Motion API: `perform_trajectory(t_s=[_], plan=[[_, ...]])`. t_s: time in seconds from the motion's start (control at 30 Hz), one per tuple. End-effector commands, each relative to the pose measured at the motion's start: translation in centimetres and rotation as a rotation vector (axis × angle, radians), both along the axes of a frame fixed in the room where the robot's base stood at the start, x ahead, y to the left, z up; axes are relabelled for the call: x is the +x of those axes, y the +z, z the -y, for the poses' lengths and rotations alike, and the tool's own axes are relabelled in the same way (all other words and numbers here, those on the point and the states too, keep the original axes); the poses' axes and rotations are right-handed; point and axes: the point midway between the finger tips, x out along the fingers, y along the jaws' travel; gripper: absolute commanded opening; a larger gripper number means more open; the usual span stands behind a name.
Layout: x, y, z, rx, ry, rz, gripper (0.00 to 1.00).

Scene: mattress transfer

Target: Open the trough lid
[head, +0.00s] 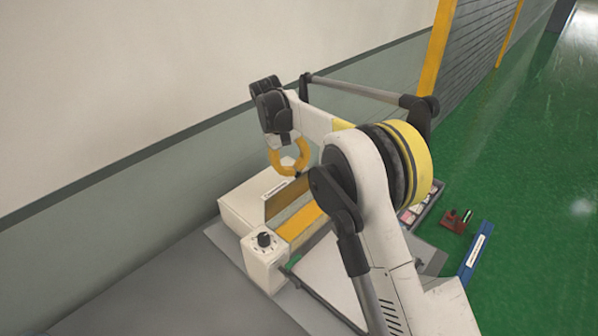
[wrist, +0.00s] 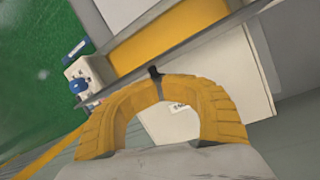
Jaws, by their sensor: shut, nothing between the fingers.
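A cream trough housing (head: 245,205) with a small label stands against the wall. A yellow-orange strip (head: 300,221) lies along its front side. In the wrist view a cream panel (wrist: 225,75) lies beside a grey edge and the yellow strip (wrist: 165,36). I cannot tell which part is the lid, or whether it is open. My gripper (head: 298,172) is a yellow ring of two curved fingers above the housing. In the wrist view its fingertips (wrist: 156,74) meet in front of the panel, empty. I cannot tell whether they touch it.
A cream box with a black knob (head: 264,242) stands at the near end. A white box with a blue knob (wrist: 79,86) shows in the wrist view. My arm hides part of the bench. A red tool (head: 456,220) and a blue labelled bar (head: 476,251) lie right.

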Motion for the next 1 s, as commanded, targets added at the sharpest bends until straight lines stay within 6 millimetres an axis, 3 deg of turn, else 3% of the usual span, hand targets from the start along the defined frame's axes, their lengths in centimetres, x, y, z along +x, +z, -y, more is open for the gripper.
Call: perform_trajectory(t_s=[0.67,0.7,0.83,1.0], plan=[[0.14,-0.28,-0.35,-0.047,0.0,-0.04,0.0],[0.14,-0.28,-0.35,-0.047,0.0,-0.04,0.04],[0.18,-0.28,-0.29,-0.047,0.0,-0.039,0.44],[0.2,-0.23,-0.25,-0.048,0.0,-0.038,0.44]])
